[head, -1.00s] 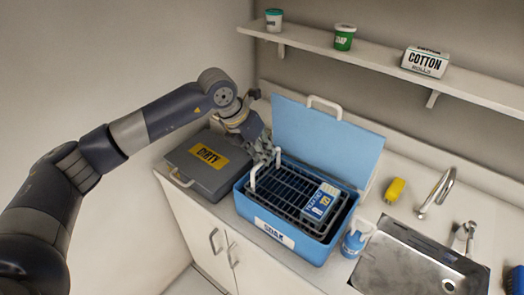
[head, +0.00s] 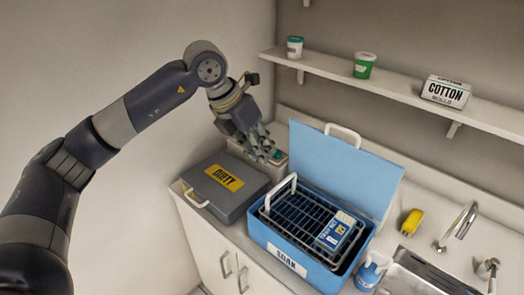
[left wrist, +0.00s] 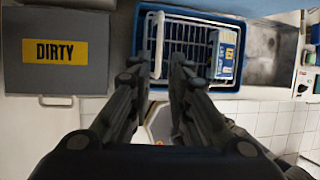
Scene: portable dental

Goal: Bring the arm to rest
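My left gripper (head: 260,151) hangs in the air above the gap between the grey DIRTY box and the blue SOAK box, fingers pointing down. In the left wrist view its two fingers (left wrist: 161,68) stand apart with nothing between them, the white basket handle showing beyond. The left arm reaches in from the left, bent at the elbow. My right gripper is in neither view.
The grey DIRTY box (head: 209,195) is closed. The blue SOAK box (head: 300,268) has its lid (head: 345,172) up and holds a wire basket (head: 290,222) with a blue-and-white pack (head: 336,233). A yellow object (head: 411,221) lies near the sink (head: 415,282). A shelf (head: 400,97) runs behind.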

